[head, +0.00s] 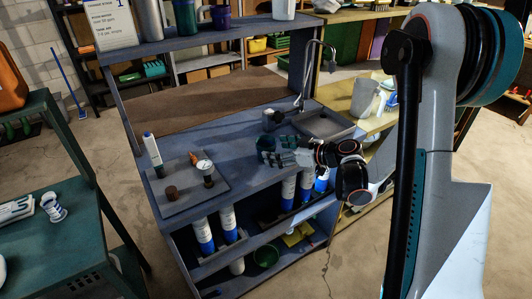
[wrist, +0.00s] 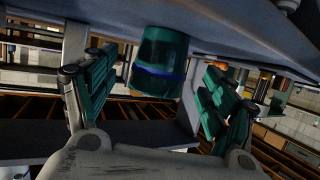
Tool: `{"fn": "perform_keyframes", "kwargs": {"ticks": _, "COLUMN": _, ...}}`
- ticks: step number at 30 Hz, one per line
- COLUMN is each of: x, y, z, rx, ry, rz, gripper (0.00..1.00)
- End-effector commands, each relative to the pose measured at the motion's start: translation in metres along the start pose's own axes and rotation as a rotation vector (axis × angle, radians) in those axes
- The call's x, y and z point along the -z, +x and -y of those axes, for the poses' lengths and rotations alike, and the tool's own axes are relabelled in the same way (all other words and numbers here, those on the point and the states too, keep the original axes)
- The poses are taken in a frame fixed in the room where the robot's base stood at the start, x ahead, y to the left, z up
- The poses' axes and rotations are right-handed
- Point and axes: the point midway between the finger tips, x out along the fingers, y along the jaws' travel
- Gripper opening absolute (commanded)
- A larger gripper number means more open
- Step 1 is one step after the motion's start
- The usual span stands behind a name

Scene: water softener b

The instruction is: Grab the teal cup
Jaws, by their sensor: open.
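A teal cup (head: 265,143) stands on the blue-grey counter to the left of the sink, partly hidden by my gripper (head: 272,156). In the wrist view the teal cup (wrist: 158,55) has a dark blue band and appears between the two teal-padded fingers of my gripper (wrist: 158,88). The fingers are spread wide, with a visible gap on each side of the cup. The cup appears upside down there, hanging from the counter surface (wrist: 225,25), as that view is turned over. Whether the cup lies fully within finger reach is hard to tell.
A sink with a tall faucet (head: 302,85) is behind and right of my gripper. A tray (head: 188,196) with small fittings and a white bottle (head: 153,150) lies to the left. An upper shelf (head: 235,34) holds cups and canisters. Blue-and-white cylinders (head: 203,235) stand below.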

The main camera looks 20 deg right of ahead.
Motion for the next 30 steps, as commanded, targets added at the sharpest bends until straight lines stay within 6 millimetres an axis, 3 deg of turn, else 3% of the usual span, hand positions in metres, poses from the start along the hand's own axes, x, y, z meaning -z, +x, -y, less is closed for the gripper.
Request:
{"fn": "perform_keyframes", "kwargs": {"ticks": 12, "x": 0.003, "y": 0.049, "z": 0.002, "rx": 0.002, "ry": -0.001, "rz": 0.001, "gripper": 0.77}}
{"fn": "perform_keyframes", "kwargs": {"ticks": 19, "x": 0.005, "y": 0.051, "z": 0.001, "rx": 0.001, "ry": 0.000, "rz": 0.001, "gripper": 0.77}}
{"fn": "perform_keyframes", "kwargs": {"ticks": 24, "x": 0.005, "y": 0.050, "z": 0.001, "rx": 0.001, "ry": 0.000, "rz": 0.001, "gripper": 0.42}}
{"fn": "perform_keyframes", "kwargs": {"ticks": 30, "x": 0.005, "y": 0.050, "z": 0.001, "rx": 0.001, "ry": 0.000, "rz": 0.001, "gripper": 0.39}}
